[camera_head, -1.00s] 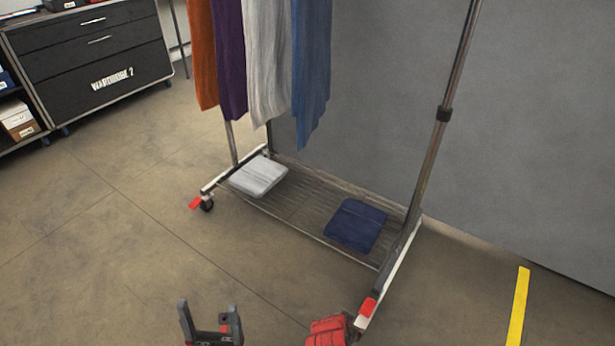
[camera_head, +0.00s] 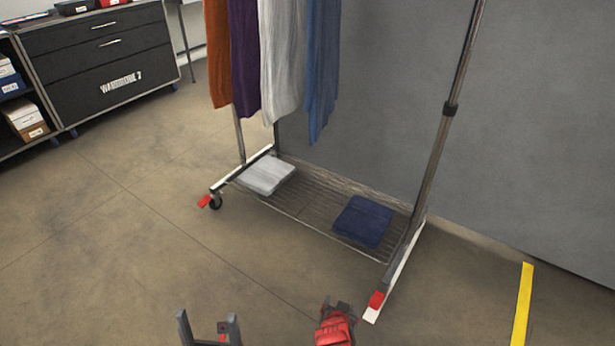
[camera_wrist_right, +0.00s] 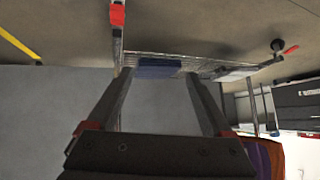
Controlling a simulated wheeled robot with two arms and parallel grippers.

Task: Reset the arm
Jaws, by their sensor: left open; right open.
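My left gripper (camera_head: 208,318) is at the bottom of the head view, its two dark fingers apart with nothing between them. My right gripper (camera_wrist_right: 158,78) is open and empty in the right wrist view, its fingers widely spaced. In the head view, the red and dark end of my right arm (camera_head: 336,326) is at the bottom edge, near the clothes rack's front foot; its fingers cannot be made out clearly there. Neither gripper holds anything.
A wheeled clothes rack (camera_head: 437,160) with hanging garments stands ahead. Its wire shelf (camera_head: 310,205) bears a folded white cloth (camera_head: 267,175) and a folded navy cloth (camera_head: 363,221). A black drawer cabinet (camera_head: 100,60) stands back left. The left floor is clear.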

